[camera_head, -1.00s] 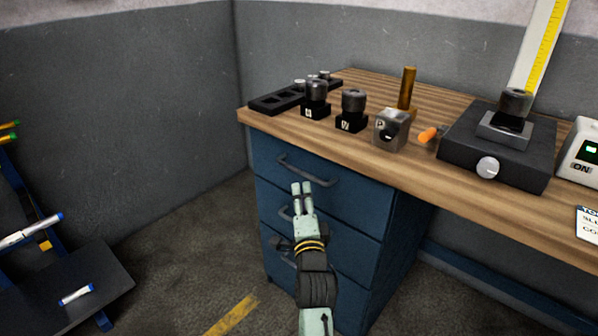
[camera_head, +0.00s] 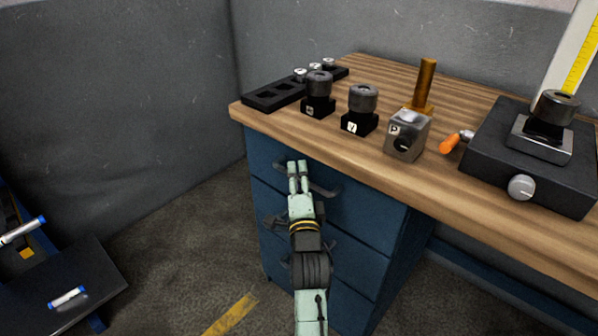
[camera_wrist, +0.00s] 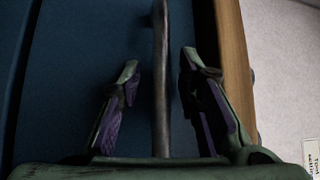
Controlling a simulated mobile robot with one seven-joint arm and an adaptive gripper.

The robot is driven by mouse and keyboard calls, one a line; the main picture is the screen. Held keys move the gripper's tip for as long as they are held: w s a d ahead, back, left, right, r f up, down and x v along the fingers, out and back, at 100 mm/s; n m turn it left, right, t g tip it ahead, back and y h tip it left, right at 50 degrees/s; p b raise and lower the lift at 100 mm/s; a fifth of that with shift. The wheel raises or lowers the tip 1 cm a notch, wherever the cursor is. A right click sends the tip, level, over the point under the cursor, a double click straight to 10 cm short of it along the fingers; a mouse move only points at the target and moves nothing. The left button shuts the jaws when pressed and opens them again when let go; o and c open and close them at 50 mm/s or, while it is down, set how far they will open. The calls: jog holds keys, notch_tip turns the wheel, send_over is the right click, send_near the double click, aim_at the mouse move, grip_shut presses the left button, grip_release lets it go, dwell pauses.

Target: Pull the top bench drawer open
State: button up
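The blue bench drawer unit stands under the wooden bench top. Its top drawer (camera_head: 362,205) looks closed, flush with the front. The top drawer's dark bar handle (camera_head: 325,192) is partly hidden behind my gripper (camera_head: 298,166) in the head view. In the wrist view the handle (camera_wrist: 161,80) runs lengthwise between the two fingers of my gripper (camera_wrist: 158,75). The fingers are open, with a gap on each side of the bar. I cannot tell how deep the bar sits between them.
The wooden bench top (camera_head: 300,128) overhangs just above the drawer. On it are a black tray (camera_head: 262,99), several black and grey blocks, and a dark instrument base (camera_head: 490,170). A blue stand with a dark shelf (camera_head: 85,270) is at the left. The floor between is clear.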

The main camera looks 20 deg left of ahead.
jog(key=shift+s, duration=0.1)
jog(key=shift+c, duration=0.5)
grip_shut()
dwell(0.3)
